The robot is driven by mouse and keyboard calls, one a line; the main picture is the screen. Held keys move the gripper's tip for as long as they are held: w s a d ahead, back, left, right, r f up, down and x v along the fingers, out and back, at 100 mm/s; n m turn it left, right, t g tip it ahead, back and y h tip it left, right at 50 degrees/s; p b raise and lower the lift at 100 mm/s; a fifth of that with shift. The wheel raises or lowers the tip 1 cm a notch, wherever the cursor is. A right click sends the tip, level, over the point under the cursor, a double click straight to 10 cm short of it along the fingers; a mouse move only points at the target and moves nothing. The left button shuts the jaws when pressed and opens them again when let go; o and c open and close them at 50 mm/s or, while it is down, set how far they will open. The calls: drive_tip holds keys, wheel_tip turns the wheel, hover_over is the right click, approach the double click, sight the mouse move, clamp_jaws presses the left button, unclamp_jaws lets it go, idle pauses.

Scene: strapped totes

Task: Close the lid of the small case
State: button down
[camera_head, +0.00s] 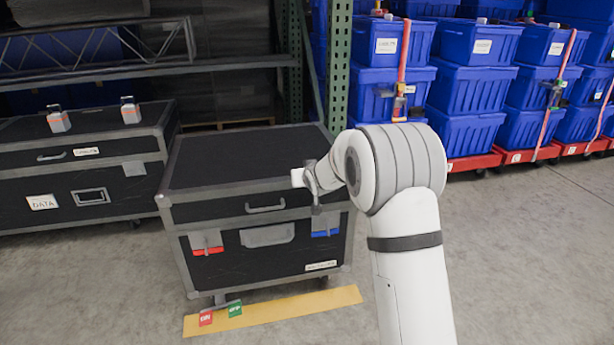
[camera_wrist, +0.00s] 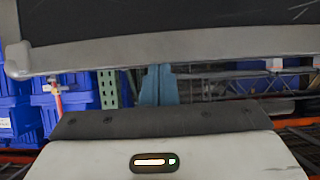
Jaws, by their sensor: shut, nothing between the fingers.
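The small case (camera_head: 267,250) is black with grey metal edges and stands in the middle of the head view. Its lid (camera_head: 245,155) lies down flat over the body; I cannot tell whether a thin gap is left at the seam. A red-marked latch (camera_head: 206,243) and a blue-marked latch (camera_head: 325,225) are on its front. My gripper (camera_head: 314,197) is at the front right edge of the lid, partly hidden by my arm. In the wrist view, my gripper (camera_wrist: 158,80) is shut and empty, its blue-grey fingers close to a grey edge (camera_wrist: 170,53); contact is unclear.
A longer black case (camera_head: 80,165) stands at the left with two orange-and-white devices on top. Blue totes (camera_head: 470,90) are stacked on red dollies at the right. A green rack post (camera_head: 338,65) rises behind. A yellow floor strip (camera_head: 280,312) lies in front; the right floor is clear.

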drive_tip(key=f, duration=0.1)
drive_tip(key=s+f, duration=0.1)
drive_tip(key=f, duration=0.1)
drive_tip(key=shift+f+g, duration=0.25)
drive_tip(key=shift+g, duration=0.15)
wheel_tip(320, 180, up, 7)
drive_tip(key=p, duration=0.4)
drive_tip(key=s+d+f+p, duration=0.1)
drive_tip(key=s+d+f, duration=0.15)
drive_tip(key=s, duration=0.55)
drive_tip(key=s+d+r+m+g+h+p, duration=0.1)
drive_tip(key=s+d+r+g+p, duration=0.15)
drive_tip(key=s+r+p, duration=0.7)
drive_tip(key=s+d+r+g+h+p, duration=0.1)
drive_tip(key=s+d+r+p, duration=0.2)
drive_tip(key=s+r+p, duration=0.7)
drive_tip(key=s+d+r+g+p, duration=0.1)
drive_tip(key=s+r+g+p, duration=0.1)
drive_tip(key=s+r+p, duration=0.4)
drive_tip(key=s+d+r+m+g+p, duration=0.1)
drive_tip(key=s+r+g+p, duration=0.2)
drive_tip(key=s+r, duration=0.8)
drive_tip(key=s+p, duration=0.2)
drive_tip(key=s, duration=0.1)
drive_tip(key=shift+d+r+p, duration=0.3)
drive_tip(key=shift+r+p, duration=0.1)
